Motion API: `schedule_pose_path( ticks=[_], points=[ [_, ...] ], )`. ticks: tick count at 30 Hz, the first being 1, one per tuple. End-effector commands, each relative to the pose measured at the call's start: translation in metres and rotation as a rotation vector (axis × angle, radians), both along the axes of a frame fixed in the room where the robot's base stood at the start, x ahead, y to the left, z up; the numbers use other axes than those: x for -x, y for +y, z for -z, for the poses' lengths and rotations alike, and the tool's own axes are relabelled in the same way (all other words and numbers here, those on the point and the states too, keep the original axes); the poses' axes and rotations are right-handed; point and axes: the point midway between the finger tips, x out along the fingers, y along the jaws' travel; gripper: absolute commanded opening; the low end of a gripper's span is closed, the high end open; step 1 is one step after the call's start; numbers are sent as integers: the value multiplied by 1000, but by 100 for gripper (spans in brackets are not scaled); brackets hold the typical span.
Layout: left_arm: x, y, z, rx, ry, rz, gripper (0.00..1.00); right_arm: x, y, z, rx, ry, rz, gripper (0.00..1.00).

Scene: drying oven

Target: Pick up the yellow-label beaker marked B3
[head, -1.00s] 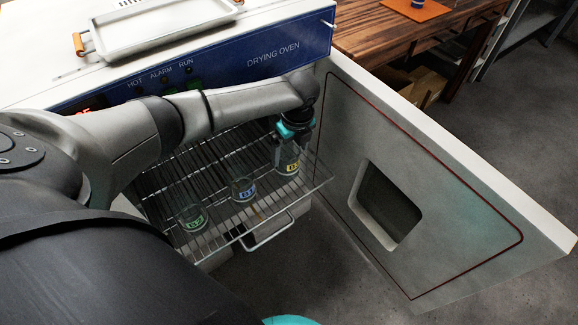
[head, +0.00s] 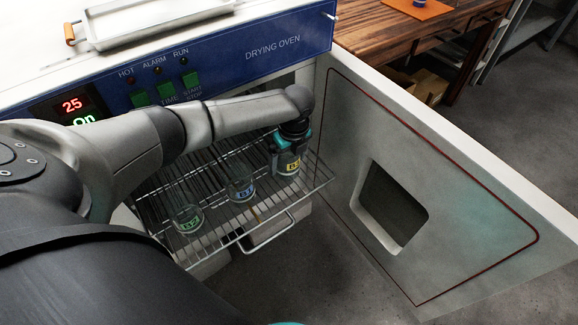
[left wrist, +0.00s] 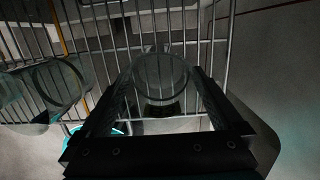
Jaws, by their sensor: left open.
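The yellow-label beaker (head: 289,167) stands upright near the right end of the wire rack (head: 212,236); the mark on its label is too small to read surely. My left gripper (head: 288,150) is above and around its upper part and hides its rim in the head view. In the left wrist view, my open left gripper (left wrist: 165,92) has one finger on each side of the round clear beaker (left wrist: 160,70). I cannot tell whether the fingers touch the glass. My right gripper is not seen.
A blue-label beaker (head: 242,190) and a green-label beaker (head: 187,217) stand on the rack to the left. The open oven door (head: 450,215) stands close on the right. The oven's blue panel (head: 265,50) is behind my arm. A metal tray (head: 150,22) lies on top.

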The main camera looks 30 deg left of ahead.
Motion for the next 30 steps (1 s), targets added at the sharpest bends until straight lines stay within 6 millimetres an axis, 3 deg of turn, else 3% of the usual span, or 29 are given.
schedule_pose_path(
  ticks=[10,30],
  points=[
    [0,0,2,0,-1,0,99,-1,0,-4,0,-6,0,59],
    [0,0,2,0,-1,0,25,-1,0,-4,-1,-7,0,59]
  ],
)
